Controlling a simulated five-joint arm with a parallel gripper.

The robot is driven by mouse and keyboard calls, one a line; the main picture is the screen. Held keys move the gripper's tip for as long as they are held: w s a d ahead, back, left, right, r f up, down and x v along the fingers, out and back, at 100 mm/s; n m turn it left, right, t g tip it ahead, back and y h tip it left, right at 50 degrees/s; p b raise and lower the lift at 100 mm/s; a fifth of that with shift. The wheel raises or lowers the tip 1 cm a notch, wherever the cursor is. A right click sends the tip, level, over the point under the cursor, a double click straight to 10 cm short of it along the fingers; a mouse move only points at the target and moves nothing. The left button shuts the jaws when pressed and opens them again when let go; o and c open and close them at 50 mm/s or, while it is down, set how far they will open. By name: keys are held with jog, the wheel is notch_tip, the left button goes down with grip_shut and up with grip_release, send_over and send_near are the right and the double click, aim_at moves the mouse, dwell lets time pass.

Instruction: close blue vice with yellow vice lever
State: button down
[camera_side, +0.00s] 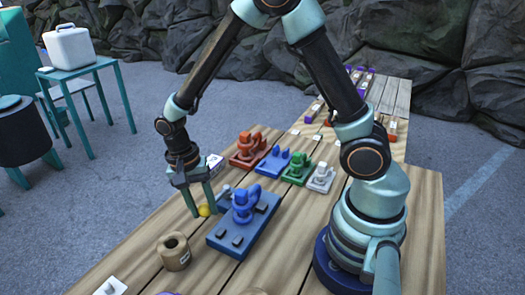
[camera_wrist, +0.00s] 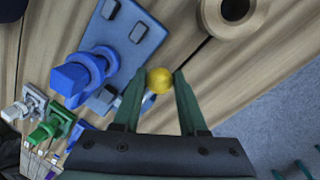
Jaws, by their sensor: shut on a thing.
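The blue vice (camera_side: 244,205) stands upright on its blue base plate (camera_side: 231,237) near the middle of the table. It also shows in the wrist view (camera_wrist: 84,75). The yellow vice lever knob (camera_side: 204,210) is at the left side of the blue vice. It also shows in the wrist view (camera_wrist: 159,80). My gripper (camera_side: 202,207) is shut on the yellow knob, with one finger on each side of it. In the wrist view my gripper (camera_wrist: 160,84) has the knob between its fingertips. The lever's bar is partly hidden behind a finger.
A brown reel (camera_side: 174,251) stands at the table's front left, close to the blue plate. Behind the vice are a red vice (camera_side: 248,149), a smaller blue piece (camera_side: 273,161), a green piece (camera_side: 297,171) and a grey piece (camera_side: 321,178). Bare planks lie left of my gripper.

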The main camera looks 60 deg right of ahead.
jog(key=shift+w, duration=0.1)
jog(key=shift+w+d+m, duration=0.1)
jog(key=shift+w+m, duration=1)
jog(key=shift+m, duration=0.2)
jog(key=w+m, duration=0.1)
jog(key=w+d+m, duration=0.1)
jog(key=shift+m, duration=0.3)
jog(key=w+m, duration=0.1)
jog(key=w+d+m, duration=0.1)
jog(key=m, duration=0.1)
jog(key=shift+d, duration=0.25)
jog(key=shift+w+d+m, duration=0.45)
jog(key=shift+d+m, duration=0.2)
jog(key=shift+m, duration=0.55)
jog(key=shift+c, duration=2.3)
grip_release()
